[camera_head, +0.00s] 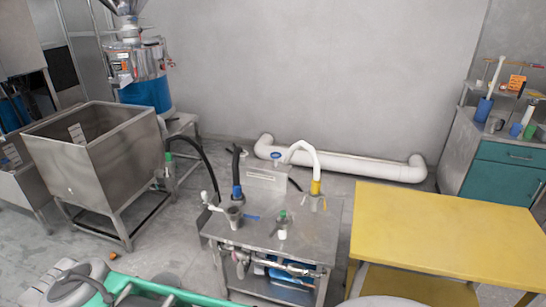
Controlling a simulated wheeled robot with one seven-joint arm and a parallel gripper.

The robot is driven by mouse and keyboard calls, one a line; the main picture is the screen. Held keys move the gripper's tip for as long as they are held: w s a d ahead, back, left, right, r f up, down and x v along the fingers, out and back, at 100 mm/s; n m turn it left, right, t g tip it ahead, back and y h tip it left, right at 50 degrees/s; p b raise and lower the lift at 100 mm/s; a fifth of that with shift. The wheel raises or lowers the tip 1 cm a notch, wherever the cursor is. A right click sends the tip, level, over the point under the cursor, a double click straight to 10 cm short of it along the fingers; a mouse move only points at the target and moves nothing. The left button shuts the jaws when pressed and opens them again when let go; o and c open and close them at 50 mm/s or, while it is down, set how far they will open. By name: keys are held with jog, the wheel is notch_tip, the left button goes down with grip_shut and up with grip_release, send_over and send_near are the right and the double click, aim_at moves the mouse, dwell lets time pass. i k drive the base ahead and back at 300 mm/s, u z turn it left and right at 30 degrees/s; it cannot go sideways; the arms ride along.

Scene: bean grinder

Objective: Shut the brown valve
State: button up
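I cannot pick out a valve that is clearly brown. A steel bench (310,233) stands in the middle of the head view. Metal pipework with small fittings (240,257) runs under its top at the front, too small to tell whether any fitting is a valve or how it is set. A dark hose with a blue collar (237,192) and a white hose with a yellow collar (316,186) rise from the bench top. A grey funnel-like cup (234,215) and a small green-topped item (282,220) are also on it. My gripper is not in view.
A yellow table (450,232) stands right of the bench. A steel bin on legs (100,160) is at left, with a blue-banded grinder (140,75) behind. A white pipe (345,163) lies along the wall. A teal frame (150,288) is at bottom left. Floor shows between bin and bench.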

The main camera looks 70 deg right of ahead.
aim_at(306, 284)
jog(key=z, duration=0.5)
jog(key=i, duration=0.4)
jog(key=z, duration=2.05)
jog(key=k, duration=0.35)
jog(key=z, duration=0.45)
jog(key=i, duration=0.4)
jog(key=u, duration=2.15)
